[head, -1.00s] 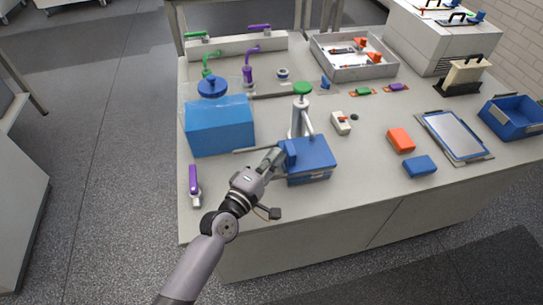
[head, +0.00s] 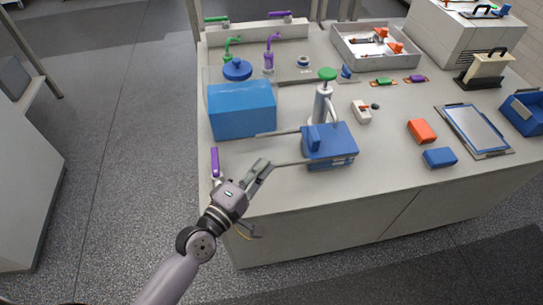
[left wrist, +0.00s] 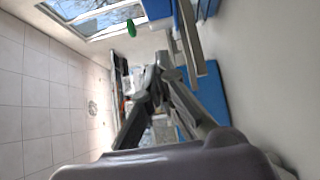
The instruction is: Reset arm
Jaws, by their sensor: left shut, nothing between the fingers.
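My left gripper (head: 262,170) is shut and empty over the front edge of the table, left of and in front of the blue press-like device (head: 332,142). A gap now shows between its fingertips and that device. A metal bar of the device points toward the gripper. In the left wrist view the two fingers (left wrist: 160,68) come together at their tips, with nothing between them, and blue parts show behind. My right gripper is in neither view.
A blue box (head: 242,110) and a purple-handled tool (head: 215,162) lie near the gripper. An orange block (head: 422,131), a blue block (head: 440,157) and a tablet-like panel (head: 474,130) sit to the right. Open floor (head: 120,150) lies left of the table.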

